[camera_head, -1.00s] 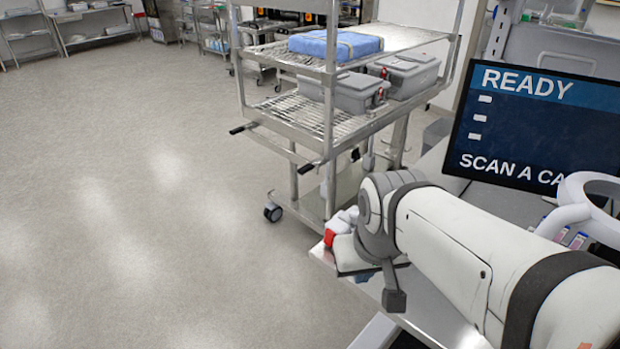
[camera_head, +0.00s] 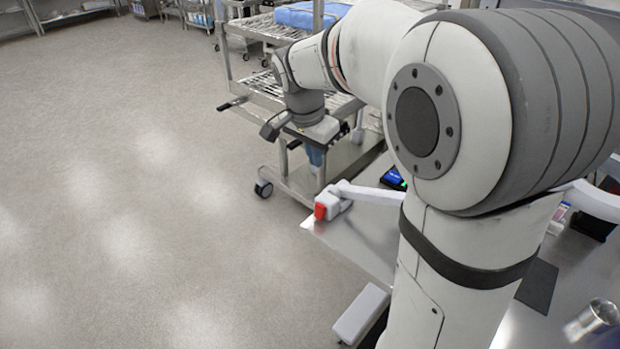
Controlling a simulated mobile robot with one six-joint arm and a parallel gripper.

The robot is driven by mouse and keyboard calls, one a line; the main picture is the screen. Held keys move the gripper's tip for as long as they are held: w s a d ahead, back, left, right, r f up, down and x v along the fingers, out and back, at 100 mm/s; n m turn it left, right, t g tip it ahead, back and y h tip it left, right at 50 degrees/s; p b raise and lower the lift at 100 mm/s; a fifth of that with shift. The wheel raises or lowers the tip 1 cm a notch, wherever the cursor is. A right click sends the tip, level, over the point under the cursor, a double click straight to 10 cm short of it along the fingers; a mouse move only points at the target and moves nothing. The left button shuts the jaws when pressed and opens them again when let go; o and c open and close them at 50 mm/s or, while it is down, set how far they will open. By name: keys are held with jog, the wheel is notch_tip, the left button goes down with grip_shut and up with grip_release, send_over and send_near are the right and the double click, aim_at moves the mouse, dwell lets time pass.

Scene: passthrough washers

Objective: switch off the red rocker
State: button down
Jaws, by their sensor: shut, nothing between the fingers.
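The red rocker (camera_head: 320,211) is a small red piece on the end of a white housing (camera_head: 334,201) at the near-left corner of the steel table. Its on or off position is too small to tell. My gripper (camera_head: 318,132) is at the end of my arm, above and behind the rocker in the picture, in front of the cart. It is shut and empty, apart from the rocker. Its fingertips are hard to make out against the cart.
A wire-shelf cart (camera_head: 262,92) with a blue bundle (camera_head: 308,15) stands behind the gripper. A small blue-screened device (camera_head: 393,178) and a metal cup (camera_head: 597,316) are on the steel table (camera_head: 375,232). My arm hides much of the table. Open floor lies left.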

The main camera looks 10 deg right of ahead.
jog(key=shift+w, duration=0.1)
jog(key=p, duration=0.2)
send_near(320, 205)
jog(key=x, duration=0.5)
jog(key=shift+w+d+f, duration=0.15)
jog(key=shift+d+f, duration=0.05)
jog(key=shift+d, duration=0.05)
jog(key=shift+a+f, duration=0.1)
jog(key=shift+f, duration=0.5)
